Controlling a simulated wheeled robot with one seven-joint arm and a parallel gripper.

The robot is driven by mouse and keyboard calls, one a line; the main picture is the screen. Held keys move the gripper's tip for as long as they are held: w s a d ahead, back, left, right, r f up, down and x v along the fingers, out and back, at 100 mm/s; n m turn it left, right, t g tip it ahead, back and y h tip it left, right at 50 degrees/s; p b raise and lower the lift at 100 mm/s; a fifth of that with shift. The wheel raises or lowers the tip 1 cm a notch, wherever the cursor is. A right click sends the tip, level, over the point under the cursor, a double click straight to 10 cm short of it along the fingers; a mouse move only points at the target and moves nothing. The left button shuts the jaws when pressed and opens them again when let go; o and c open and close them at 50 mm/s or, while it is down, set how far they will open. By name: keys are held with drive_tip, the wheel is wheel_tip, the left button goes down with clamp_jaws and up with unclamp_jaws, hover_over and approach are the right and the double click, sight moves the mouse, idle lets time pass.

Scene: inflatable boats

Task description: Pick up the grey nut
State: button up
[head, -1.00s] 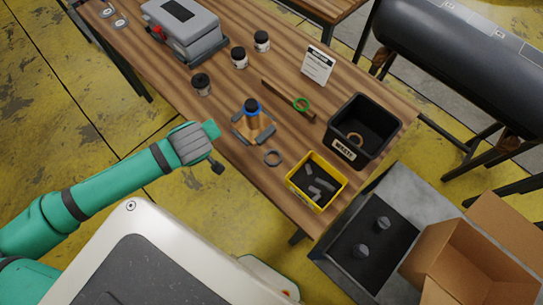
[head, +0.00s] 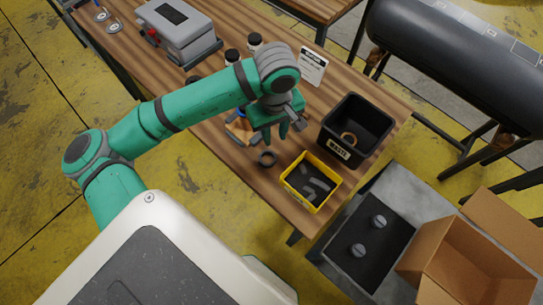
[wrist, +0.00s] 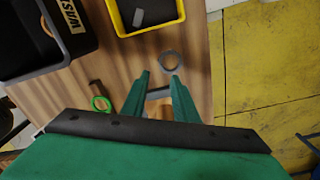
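The grey nut (head: 267,159) is a dark grey ring lying flat on the wooden table, left of the yellow bin. The gap between fingertips and nut is hard to judge.
A yellow bin (head: 290,182) with grey pieces stands right of the nut. A black waste bin (head: 327,147) holds a brown ring. A green ring (wrist: 101,104) lies on the table. An orange and blue item (head: 238,130) is partly hidden behind my gripper.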

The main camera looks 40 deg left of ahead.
hover_over(274, 155)
drive_tip(key=f, duration=0.5)
drive_tip(key=shift+w+d, duration=0.15)
drive_tip(key=shift+w, duration=0.05)
drive_tip(key=shift+s+f, duration=0.2)
drive_tip(key=shift+f, duration=2.6)
drive_tip(key=shift+c, duration=0.7)
clamp_jaws()
